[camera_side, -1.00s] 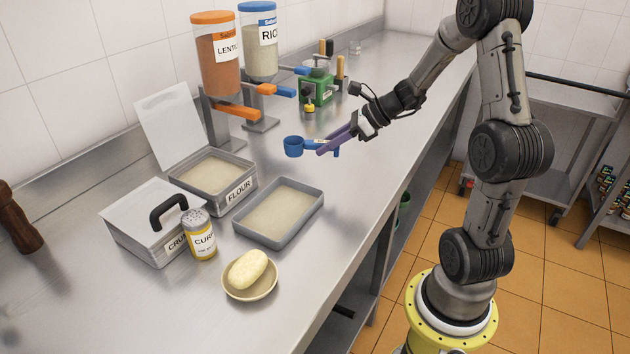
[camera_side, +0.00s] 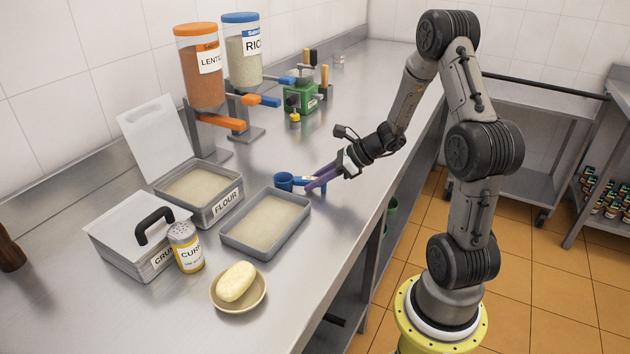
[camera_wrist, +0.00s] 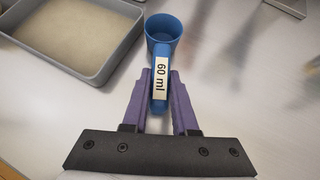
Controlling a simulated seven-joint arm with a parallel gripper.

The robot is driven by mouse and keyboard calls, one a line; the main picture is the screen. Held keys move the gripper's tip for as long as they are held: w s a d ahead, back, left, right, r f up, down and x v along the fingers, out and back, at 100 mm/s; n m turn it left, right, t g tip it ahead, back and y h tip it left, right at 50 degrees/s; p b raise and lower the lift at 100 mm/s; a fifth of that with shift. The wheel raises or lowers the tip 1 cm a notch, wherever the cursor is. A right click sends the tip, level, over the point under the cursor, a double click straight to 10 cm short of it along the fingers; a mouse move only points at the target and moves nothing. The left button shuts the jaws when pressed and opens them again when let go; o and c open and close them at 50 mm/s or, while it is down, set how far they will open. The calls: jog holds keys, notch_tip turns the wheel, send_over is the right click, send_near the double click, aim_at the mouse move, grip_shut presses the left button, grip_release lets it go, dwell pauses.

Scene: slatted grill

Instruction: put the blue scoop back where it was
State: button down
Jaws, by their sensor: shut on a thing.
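The blue scoop (camera_side: 284,181) is a small cup with a short handle. In the wrist view the scoop (camera_wrist: 163,34) points away from me, and its handle carries a "60 ml" label. My gripper (camera_side: 316,183) has purple fingers and is shut on the scoop's handle; the fingers also show in the wrist view (camera_wrist: 161,95). The scoop is low over the steel counter, just beyond the right back corner of the grey tray. I cannot tell whether it touches the counter. The cup looks empty in the wrist view.
The grey tray (camera_side: 229,238) of pale powder is close by on the left. The open FLOUR box (camera_side: 222,204), the CRUMB box (camera_side: 118,247), a shaker (camera_side: 186,247) and a dough bowl (camera_side: 259,298) stand further left. Dispensers (camera_side: 203,82) stand behind. The counter (camera_side: 350,110) is clear toward the back right.

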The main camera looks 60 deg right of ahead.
jog(key=shift+f, duration=0.15)
jog(key=c, duration=0.7)
grip_release()
